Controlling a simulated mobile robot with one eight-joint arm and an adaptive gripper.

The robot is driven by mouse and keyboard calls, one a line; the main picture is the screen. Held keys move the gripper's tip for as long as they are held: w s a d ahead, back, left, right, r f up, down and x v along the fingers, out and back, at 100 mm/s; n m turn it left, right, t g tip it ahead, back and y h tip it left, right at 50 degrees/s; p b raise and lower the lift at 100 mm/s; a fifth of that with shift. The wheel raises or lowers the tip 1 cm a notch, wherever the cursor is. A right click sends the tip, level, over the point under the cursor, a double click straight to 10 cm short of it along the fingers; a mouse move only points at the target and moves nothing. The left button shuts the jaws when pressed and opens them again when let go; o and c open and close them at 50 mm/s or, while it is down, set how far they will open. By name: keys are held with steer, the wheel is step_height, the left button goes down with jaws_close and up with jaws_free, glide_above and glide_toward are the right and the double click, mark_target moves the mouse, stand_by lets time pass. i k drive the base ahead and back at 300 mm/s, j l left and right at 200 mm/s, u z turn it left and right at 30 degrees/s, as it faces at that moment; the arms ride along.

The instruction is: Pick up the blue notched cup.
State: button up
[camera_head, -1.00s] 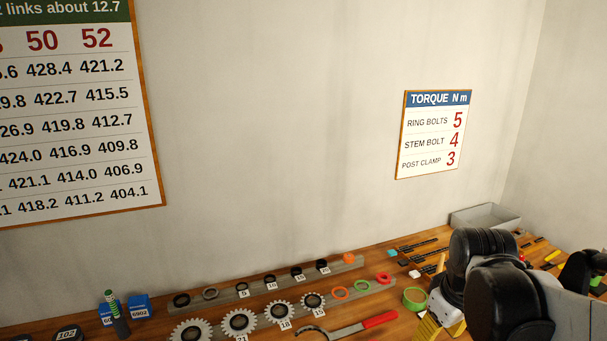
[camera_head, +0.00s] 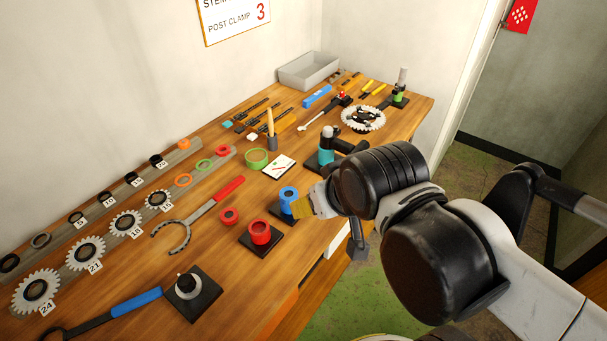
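A blue cup (camera_head: 288,197) stands on a small dark square base near the front edge of the workbench in the head view. Its top shows a round opening; I cannot make out the notches. My gripper (camera_head: 304,206) is only partly visible, as a yellowish piece at the end of my arm, just right of the blue cup. In the picture it overlaps the cup's right side, and I cannot tell whether they touch. The rest of the gripper is hidden behind my arm's black joints, so its opening does not show.
A red cup (camera_head: 261,232) on a black base and a red ring (camera_head: 229,216) lie to the left. A teal holder (camera_head: 326,155) stands behind. A green ring-shaped cup (camera_head: 256,159) and a red-handled wrench (camera_head: 205,208) are further left. Bare wood (camera_head: 180,262) shows at front left.

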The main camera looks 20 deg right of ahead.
mark_target(287, 195)
steer(key=k+j+u, duration=0.2)
steer(key=u, duration=0.25)
steer(key=k+j+u, duration=0.25)
steer(key=u, duration=0.15)
